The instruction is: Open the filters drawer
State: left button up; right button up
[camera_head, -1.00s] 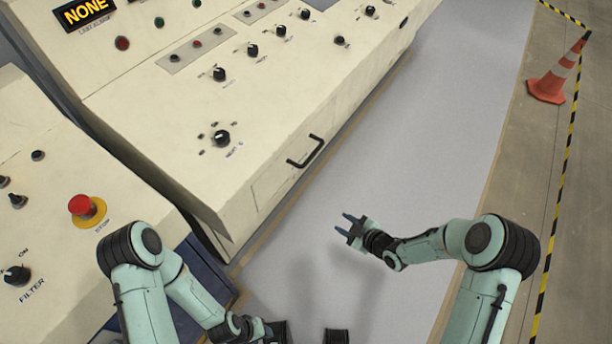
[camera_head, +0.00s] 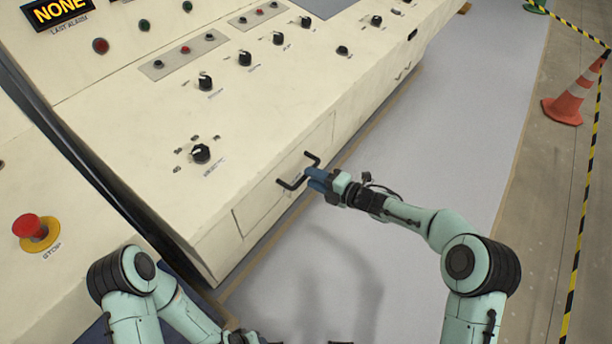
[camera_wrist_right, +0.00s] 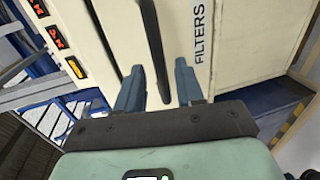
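The filters drawer (camera_head: 262,207) is a cream front panel in the side of the console, and it looks closed. Its black bar handle (camera_head: 291,184) sticks out from the panel. My right gripper (camera_head: 312,178) is at the handle with its blue fingers pointing at the panel. In the right wrist view the fingers are apart, with the dark handle (camera_wrist_right: 155,45) running between them. I see no clear contact on either finger. The FILTERS label (camera_wrist_right: 202,35) is beside the handle. My left arm is at the bottom left, and its fingers are out of frame.
The cream console (camera_head: 130,140) carries knobs, lights and a red stop button (camera_head: 28,226) at the left. Grey floor (camera_head: 470,130) is clear to the right of the console. An orange-white cone (camera_head: 572,98) stands farther right beside striped tape.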

pick_arm(q)
jog(key=shift+w+a+f, duration=0.15)
jog(key=shift+w+f, duration=0.05)
jog(key=shift+w, duration=0.15)
pick_arm(e)
jog(key=shift+x, duration=1.65)
grip_shut()
jog(key=shift+d, duration=0.1)
pick_arm(q)
jog(key=shift+s+d+r, duration=0.25)
jog(key=shift+s+d, duration=0.85)
jog(key=shift+d, duration=0.05)
pick_arm(e)
jog(key=f+v, duration=0.3)
jog(key=v, duration=1.1)
jog(key=d+f+v, duration=0.1)
jog(key=f+v, duration=0.1)
jog(key=v, duration=1.1)
jog(key=shift+s+d+f, duration=0.25)
jog(key=shift+s+d, duration=0.05)
jog(key=shift+s, duration=0.3)
grip_release()
